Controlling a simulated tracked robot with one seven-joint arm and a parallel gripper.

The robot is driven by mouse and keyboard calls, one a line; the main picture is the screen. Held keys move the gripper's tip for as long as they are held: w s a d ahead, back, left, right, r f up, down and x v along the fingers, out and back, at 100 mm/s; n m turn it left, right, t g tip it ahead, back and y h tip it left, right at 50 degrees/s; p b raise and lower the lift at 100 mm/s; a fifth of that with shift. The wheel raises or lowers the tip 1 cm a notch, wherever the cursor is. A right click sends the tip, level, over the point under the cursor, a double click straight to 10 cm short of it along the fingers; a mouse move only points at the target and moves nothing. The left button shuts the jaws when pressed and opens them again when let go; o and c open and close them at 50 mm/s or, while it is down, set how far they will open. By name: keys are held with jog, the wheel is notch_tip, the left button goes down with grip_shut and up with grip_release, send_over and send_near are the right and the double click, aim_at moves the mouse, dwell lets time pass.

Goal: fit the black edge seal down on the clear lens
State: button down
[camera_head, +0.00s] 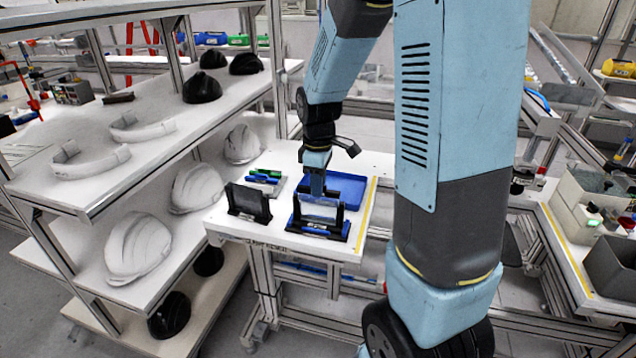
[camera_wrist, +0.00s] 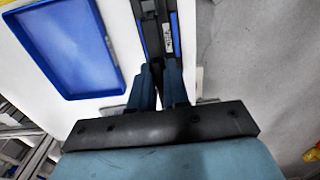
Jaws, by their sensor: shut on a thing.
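The clear lens (camera_head: 319,211) stands upright in a black holder on a blue base (camera_head: 318,231) near the front of the white table. My gripper (camera_head: 317,194) points down at the lens's top edge, at the back of the holder. In the wrist view my gripper's two fingers (camera_wrist: 163,72) are close together, shut on a thin dark piece that I take to be the black edge seal; it is mostly hidden between them. The black and blue holder (camera_wrist: 158,30) lies just beyond the fingertips. I cannot tell whether the seal touches the lens.
A second black stand (camera_head: 248,204) with a pane is to the left of the lens. A blue tray (camera_head: 346,186) is behind it; it also shows in the wrist view (camera_wrist: 68,45). Green and blue items (camera_head: 265,176) lie at the back left. Shelves with white helmet shells (camera_head: 138,248) stand left.

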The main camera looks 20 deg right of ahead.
jog(key=shift+f, duration=0.6)
jog(key=c, duration=1)
grip_release()
jog(key=shift+c, duration=0.2)
notch_tip(320, 180, up, 14)
jog(key=shift+f, duration=0.1)
jog(key=s+r+m+t, duration=0.2)
jog(key=s+m, duration=0.3)
jog(key=s, duration=0.4)
jog(key=s+r+m+t, duration=0.3)
jog(key=s+r+m, duration=0.2)
jog(key=s, duration=0.5)
jog(key=shift+s+r+m+t, duration=0.2)
jog(key=shift+m+t, duration=0.1)
jog(key=shift+m, duration=0.2)
